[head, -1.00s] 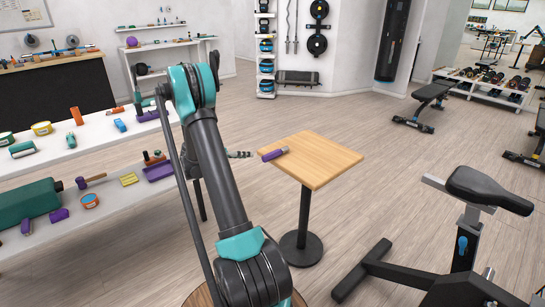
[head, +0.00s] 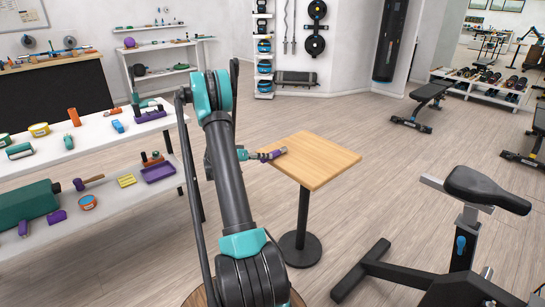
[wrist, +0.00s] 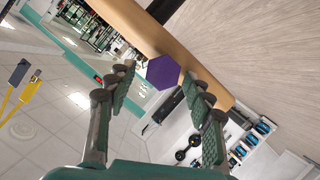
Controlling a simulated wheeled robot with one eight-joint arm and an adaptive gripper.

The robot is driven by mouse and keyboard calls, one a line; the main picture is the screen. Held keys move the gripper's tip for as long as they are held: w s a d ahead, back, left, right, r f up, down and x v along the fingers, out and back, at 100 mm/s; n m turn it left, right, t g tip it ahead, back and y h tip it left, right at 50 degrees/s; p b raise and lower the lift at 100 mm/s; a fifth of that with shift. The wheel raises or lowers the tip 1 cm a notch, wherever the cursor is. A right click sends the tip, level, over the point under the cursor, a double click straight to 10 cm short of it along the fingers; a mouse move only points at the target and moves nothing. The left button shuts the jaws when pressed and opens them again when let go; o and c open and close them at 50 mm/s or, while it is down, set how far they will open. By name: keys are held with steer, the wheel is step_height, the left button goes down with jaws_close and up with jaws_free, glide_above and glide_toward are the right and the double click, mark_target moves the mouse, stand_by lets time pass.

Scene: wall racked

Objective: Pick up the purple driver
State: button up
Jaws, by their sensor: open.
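The purple driver (head: 277,153) lies near the left edge of the small wooden table (head: 318,160) in the head view. In the wrist view, its purple hexagonal end (wrist: 163,72) faces the camera, between the tips of my fingers; the rest of it is hidden behind that end. My gripper (head: 262,156) is at the table's left edge, level with the driver and at its near end. In the wrist view my gripper (wrist: 160,79) is open, with a padded finger on each side of the driver's end. I cannot tell whether the fingers touch it.
A white two-level rack (head: 100,130) with several tools and blocks stands to the left. An exercise bike (head: 480,195) stands at the right front. Weight benches (head: 425,100) are farther back. The rest of the tabletop looks bare, and the floor around the table is mostly clear.

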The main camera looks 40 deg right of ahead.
jaws_close()
steer(key=shift+r, duration=0.15)
stand_by(0.4)
